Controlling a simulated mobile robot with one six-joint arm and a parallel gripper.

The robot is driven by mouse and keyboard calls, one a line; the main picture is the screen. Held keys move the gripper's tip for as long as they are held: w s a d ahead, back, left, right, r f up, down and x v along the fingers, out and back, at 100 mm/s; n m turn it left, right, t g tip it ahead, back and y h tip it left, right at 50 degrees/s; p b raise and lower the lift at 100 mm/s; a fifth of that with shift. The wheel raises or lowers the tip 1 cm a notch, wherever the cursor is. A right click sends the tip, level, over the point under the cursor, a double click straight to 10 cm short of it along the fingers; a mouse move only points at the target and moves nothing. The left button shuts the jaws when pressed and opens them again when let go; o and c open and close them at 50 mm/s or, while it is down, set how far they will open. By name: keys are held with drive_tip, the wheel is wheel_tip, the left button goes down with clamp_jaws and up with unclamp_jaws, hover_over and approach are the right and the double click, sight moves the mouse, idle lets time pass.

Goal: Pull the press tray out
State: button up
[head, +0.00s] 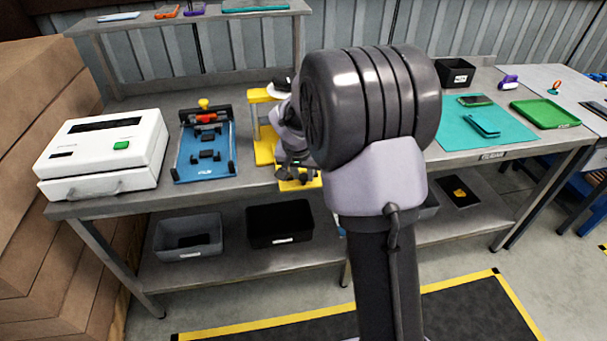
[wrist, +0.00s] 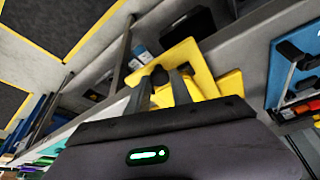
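The yellow press (head: 262,135) stands on the bench, partly hidden behind my arm in the head view. Its yellow tray (head: 300,184) shows low at the bench's front edge; yellow plates also show in the wrist view (wrist: 192,58). My gripper (head: 292,170) is at the front of the press, mostly hidden by my own wrist. In the wrist view my gripper's two fingers (wrist: 163,78) are apart, with a small dark knob (wrist: 158,74) between or just beyond the tips. Yellow shows between the fingers. I cannot tell whether either finger touches the knob.
A blue fixture (head: 205,150) and a white machine (head: 105,155) stand left of the press. A teal mat (head: 460,130) lies to the right. Grey and black bins (head: 280,224) sit on the lower shelf. Cartons (head: 45,210) are stacked at left. Floor in front is clear.

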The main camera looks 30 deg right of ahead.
drive_tip(key=o, duration=0.4)
drive_tip(key=p+v, duration=0.6)
drive_tip(key=v, duration=1.1)
drive_tip(key=shift+r, duration=0.2)
drive_tip(key=shift+a, duration=0.1)
drive_tip(key=s+a+r+n+y, duration=0.1)
drive_tip(key=s+a, duration=0.4)
drive_tip(key=s, duration=0.3)
drive_tip(key=s+a+r+n+t+y, duration=0.1)
drive_tip(key=s+a+y, duration=0.1)
drive_tip(key=s+a, duration=0.3)
drive_tip(key=s+a+r+n+t+y+b, duration=0.1)
drive_tip(key=s+a, duration=0.4)
drive_tip(key=s, duration=0.6)
drive_tip(key=shift+s+r+y, duration=0.25)
drive_tip(key=shift+s+y, duration=0.1)
drive_tip(key=shift+y, duration=0.05)
